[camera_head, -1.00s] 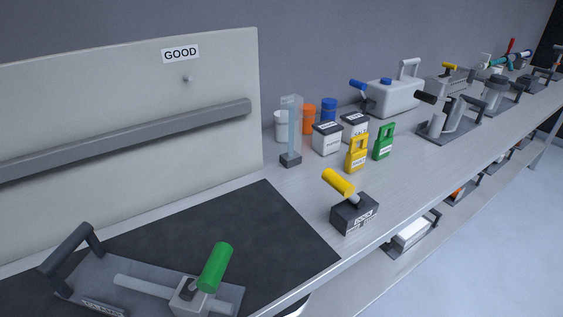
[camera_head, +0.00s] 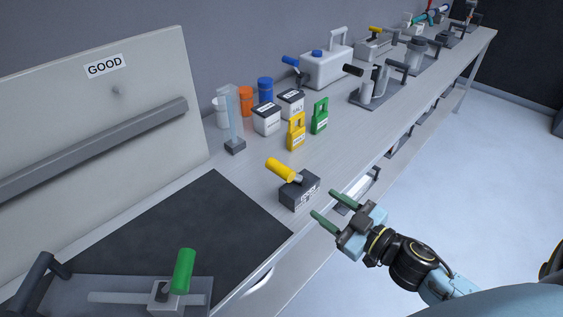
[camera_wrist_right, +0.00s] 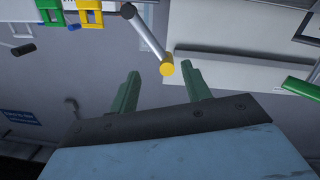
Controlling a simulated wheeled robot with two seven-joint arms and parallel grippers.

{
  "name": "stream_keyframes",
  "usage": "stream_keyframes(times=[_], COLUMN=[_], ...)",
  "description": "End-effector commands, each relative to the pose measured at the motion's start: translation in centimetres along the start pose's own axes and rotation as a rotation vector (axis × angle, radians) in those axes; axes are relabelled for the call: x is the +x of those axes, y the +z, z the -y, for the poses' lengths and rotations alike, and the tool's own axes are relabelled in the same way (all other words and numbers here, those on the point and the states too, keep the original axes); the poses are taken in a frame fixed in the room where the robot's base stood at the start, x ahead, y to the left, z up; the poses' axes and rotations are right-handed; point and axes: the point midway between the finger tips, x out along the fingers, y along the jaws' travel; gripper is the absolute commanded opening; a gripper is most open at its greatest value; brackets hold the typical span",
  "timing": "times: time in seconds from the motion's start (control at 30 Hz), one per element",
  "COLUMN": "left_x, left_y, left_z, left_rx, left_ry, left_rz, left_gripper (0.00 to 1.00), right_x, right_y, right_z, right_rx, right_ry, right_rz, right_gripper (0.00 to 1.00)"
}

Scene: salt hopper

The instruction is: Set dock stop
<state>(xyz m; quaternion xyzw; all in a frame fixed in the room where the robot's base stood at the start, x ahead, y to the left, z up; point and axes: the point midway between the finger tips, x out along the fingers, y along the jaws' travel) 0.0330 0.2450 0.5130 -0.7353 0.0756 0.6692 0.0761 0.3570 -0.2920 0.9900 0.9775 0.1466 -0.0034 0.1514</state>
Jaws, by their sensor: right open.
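The dock stop appears to be the dark grey block (camera_head: 299,192) with a label on its front and a yellow-handled lever (camera_head: 281,169), near the bench's front edge beside the black mat. The lever handle leans up and to the left. In the right wrist view the yellow lever end (camera_wrist_right: 167,66) shows just beyond and between my fingertips, apart from them. My right gripper (camera_head: 322,204) is open and empty, just off the bench's front edge, to the right of the block. My left gripper is not in view.
A green-handled fixture (camera_head: 182,272) stands on the black mat (camera_head: 215,215). A yellow tag (camera_head: 296,133) and a green tag (camera_head: 319,117) stand behind the block, near white boxes (camera_head: 266,120). A panel marked GOOD (camera_head: 80,110) rises at left. Floor lies clear at right.

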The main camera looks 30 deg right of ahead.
Motion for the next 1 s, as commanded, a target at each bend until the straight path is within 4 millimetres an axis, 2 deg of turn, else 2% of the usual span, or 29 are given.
stream_keyframes(times=[0.03, 0.07, 0.2, 0.37, 0.8, 1.0], left_x=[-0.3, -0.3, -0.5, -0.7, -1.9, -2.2], left_y=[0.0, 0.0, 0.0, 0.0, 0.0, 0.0], left_z=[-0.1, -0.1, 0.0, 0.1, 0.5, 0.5], left_rx=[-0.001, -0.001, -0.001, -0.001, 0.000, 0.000], left_ry=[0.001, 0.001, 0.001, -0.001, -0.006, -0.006], left_rz=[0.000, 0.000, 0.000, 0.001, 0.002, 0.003], left_gripper=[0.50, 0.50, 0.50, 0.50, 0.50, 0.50], right_x=[-0.1, -0.1, 0.3, 2.1, 9.4, 12.0], right_y=[-1.7, -2.3, -3.7, -3.8, -4.2, -4.3], right_z=[0.1, 0.1, 0.2, 0.2, 0.3, 0.5], right_rx=[-0.010, -0.012, -0.018, -0.019, -0.017, -0.017], right_ry=[-0.014, -0.019, -0.030, -0.029, -0.027, -0.026], right_rz=[-0.027, -0.040, -0.066, -0.067, -0.065, -0.064], right_gripper=[0.48, 0.48, 0.48, 0.48, 0.48, 0.48])
